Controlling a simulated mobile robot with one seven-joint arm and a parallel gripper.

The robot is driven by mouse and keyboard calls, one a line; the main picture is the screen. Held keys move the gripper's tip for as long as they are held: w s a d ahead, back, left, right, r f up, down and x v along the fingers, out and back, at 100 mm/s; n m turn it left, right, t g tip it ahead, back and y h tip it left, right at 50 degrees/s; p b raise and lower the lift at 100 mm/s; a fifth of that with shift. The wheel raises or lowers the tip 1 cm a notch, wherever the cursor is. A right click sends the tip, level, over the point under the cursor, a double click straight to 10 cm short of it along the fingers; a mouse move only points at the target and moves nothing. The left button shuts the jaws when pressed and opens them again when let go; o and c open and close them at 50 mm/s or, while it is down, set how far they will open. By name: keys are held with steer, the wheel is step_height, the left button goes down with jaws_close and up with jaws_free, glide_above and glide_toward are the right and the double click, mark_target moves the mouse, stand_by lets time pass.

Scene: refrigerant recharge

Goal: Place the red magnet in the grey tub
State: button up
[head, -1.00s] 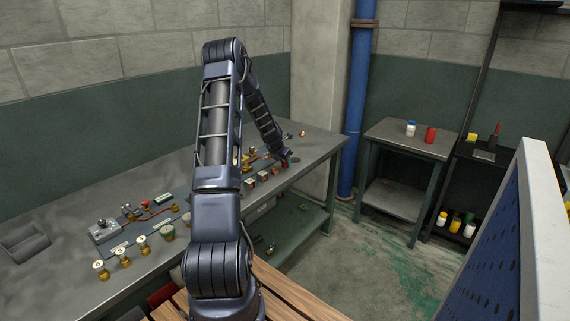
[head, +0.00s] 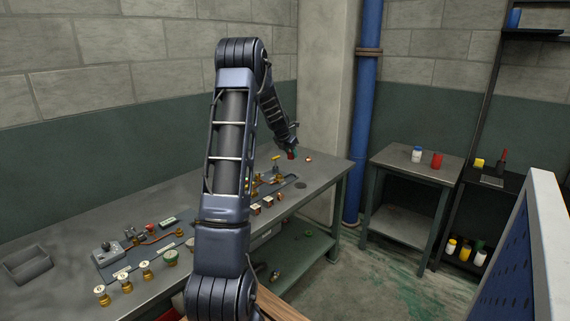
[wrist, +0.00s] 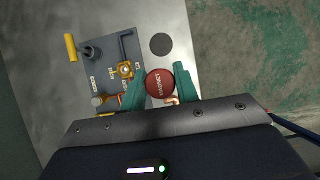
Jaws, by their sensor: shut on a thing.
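The red magnet (wrist: 159,86), round and labelled MAGNET, sits between the green fingers of my gripper (wrist: 158,92) in the wrist view. My gripper is shut on it. In the head view my gripper (head: 292,151) is at the far end of the workbench, above its top, with the red magnet showing small at the fingertips. The grey tub (head: 27,266) is an open, shallow rectangular box at the near left end of the workbench, far from my gripper. Its visible inside looks empty.
The workbench (head: 75,240) carries a valve board, several brass pieces along its front edge and a dark disc (head: 301,185). A grey control box (head: 108,254) stands between the tub and the far end. A side table (head: 415,165) stands at the right.

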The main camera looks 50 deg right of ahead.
steer(key=shift+r, duration=0.5)
steer(key=shift+w, duration=0.1)
steer(key=w+a+f+n+t+y, duration=0.15)
steer(key=w+a+n, duration=0.25)
steer(key=w+a, duration=1.2)
steer(key=w+a+n+t, duration=0.2)
steer(key=w+a+n, duration=0.3)
steer(key=w+a, duration=1.1)
steer(key=w+a+n+t+y, duration=0.1)
steer(key=w+a+n, duration=0.15)
steer(key=a, duration=0.65)
steer(key=w+a+n+y, duration=0.1)
steer(key=w+a, duration=0.3)
steer(key=a, duration=0.5)
steer(key=w+a+n+t+y, duration=0.1)
steer(key=w+a+n, duration=0.15)
steer(key=a, duration=0.65)
steer(key=r+n+y, duration=0.2)
steer(key=n+y, duration=0.2)
steer(key=n, duration=0.3)
glide_above(27, 261)
steer(key=s, duration=0.6)
steer(key=f, duration=2)
steer(key=shift+w+d, duration=0.2)
steer(key=shift+d, duration=0.1)
